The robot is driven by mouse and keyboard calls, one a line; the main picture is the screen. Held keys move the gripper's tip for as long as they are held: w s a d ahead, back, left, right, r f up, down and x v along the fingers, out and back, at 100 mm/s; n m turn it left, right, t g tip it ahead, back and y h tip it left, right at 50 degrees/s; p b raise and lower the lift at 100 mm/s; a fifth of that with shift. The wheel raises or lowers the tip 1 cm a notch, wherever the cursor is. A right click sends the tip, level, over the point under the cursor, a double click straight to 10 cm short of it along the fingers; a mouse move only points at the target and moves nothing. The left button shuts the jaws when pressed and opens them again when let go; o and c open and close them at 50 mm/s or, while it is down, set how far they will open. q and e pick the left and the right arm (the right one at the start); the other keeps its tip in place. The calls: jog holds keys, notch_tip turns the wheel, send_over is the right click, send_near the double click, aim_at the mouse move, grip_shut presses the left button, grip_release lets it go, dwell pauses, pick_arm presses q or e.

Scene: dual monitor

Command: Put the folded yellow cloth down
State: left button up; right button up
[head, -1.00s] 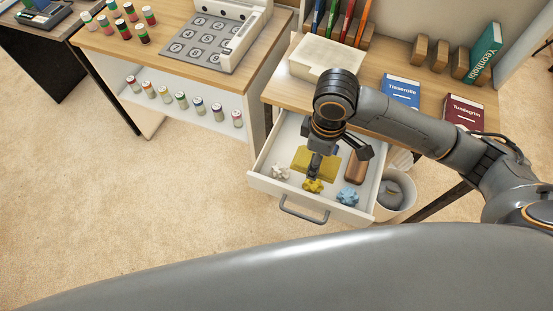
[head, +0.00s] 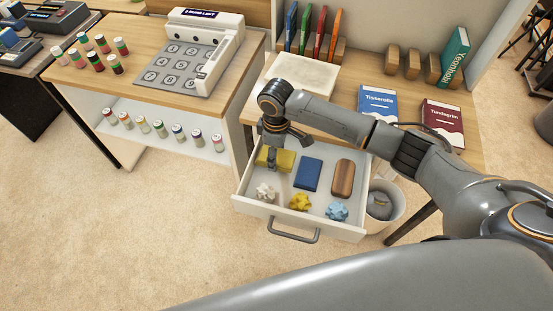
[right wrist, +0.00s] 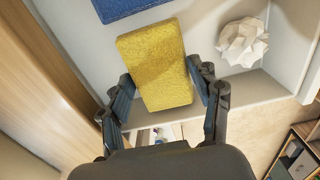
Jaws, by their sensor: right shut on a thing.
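The folded yellow cloth (head: 286,160) is at the back left of the open drawer (head: 240,204) in the head view. My right gripper (head: 272,158) is shut on it. In the right wrist view, the yellow cloth (right wrist: 155,65) sits between the two fingers of my right gripper (right wrist: 165,92). I cannot tell whether it touches the drawer floor. My left gripper is not in view.
A folded blue cloth (head: 308,174) lies right of the yellow one, then a brown wooden block (head: 343,178). Along the drawer front lie white (head: 266,192), yellow (head: 300,202) and blue (head: 337,211) crumpled pieces. A bin (head: 386,204) stands right of the drawer.

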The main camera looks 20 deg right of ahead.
jog(key=shift+f, duration=1.5)
jog(key=shift+s, duration=0.1)
jog(key=o, duration=0.7)
jog(key=shift+f, duration=0.15)
jog(key=shift+o, duration=0.2)
notch_tip(320, 180, up, 12)
jog(key=shift+r+p, duration=0.2)
jog(key=shift+p, duration=0.25)
